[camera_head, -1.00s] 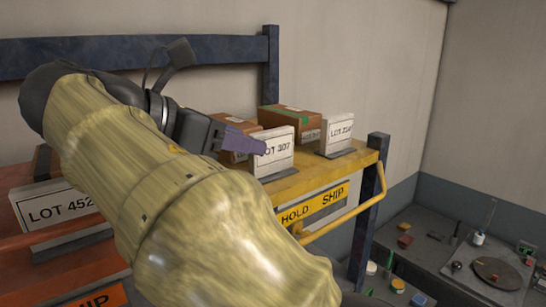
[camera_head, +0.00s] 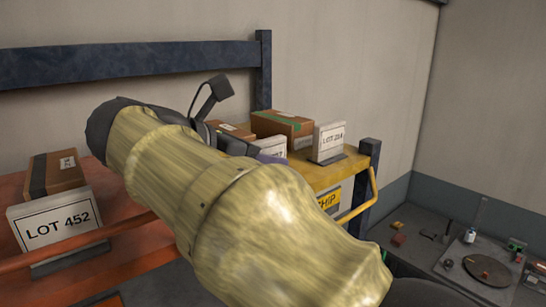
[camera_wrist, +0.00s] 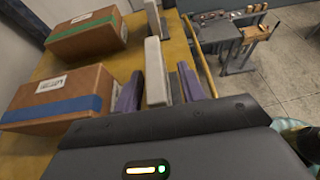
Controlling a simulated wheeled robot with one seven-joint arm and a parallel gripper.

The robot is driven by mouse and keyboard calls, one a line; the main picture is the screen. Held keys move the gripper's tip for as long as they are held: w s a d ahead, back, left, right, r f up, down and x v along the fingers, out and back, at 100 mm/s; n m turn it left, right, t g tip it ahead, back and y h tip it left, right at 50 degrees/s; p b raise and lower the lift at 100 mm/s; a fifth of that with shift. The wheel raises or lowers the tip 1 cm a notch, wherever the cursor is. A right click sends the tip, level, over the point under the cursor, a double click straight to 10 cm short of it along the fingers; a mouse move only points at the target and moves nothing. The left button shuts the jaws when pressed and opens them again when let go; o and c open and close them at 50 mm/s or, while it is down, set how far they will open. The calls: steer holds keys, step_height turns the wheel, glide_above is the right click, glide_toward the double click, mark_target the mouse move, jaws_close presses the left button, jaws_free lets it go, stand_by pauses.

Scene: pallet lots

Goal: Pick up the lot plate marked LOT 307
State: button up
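The white LOT 307 plate (camera_head: 274,146) stands upright on the yellow shelf, mostly hidden behind my arm in the head view, with only the end of its number showing. In the wrist view the plate (camera_wrist: 155,72) is seen edge-on between the two purple fingers of my gripper (camera_wrist: 160,90). The fingers are apart, with a visible gap on each side of the plate. In the head view one purple fingertip of my gripper (camera_head: 267,157) shows low in front of the plate.
Another white plate (camera_head: 330,141) stands to the right. A green-taped box (camera_head: 284,124) and a blue-taped box (camera_wrist: 62,98) are behind the plates. The LOT 452 plate (camera_head: 55,226) stands on the orange shelf at left. A yellow rail (camera_head: 357,205) edges the yellow shelf.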

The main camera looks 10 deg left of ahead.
steer(key=shift+w+d+f, duration=0.15)
steer(key=shift+w+d, duration=0.1)
steer(key=shift+w, duration=0.05)
jaws_close()
stand_by(0.3)
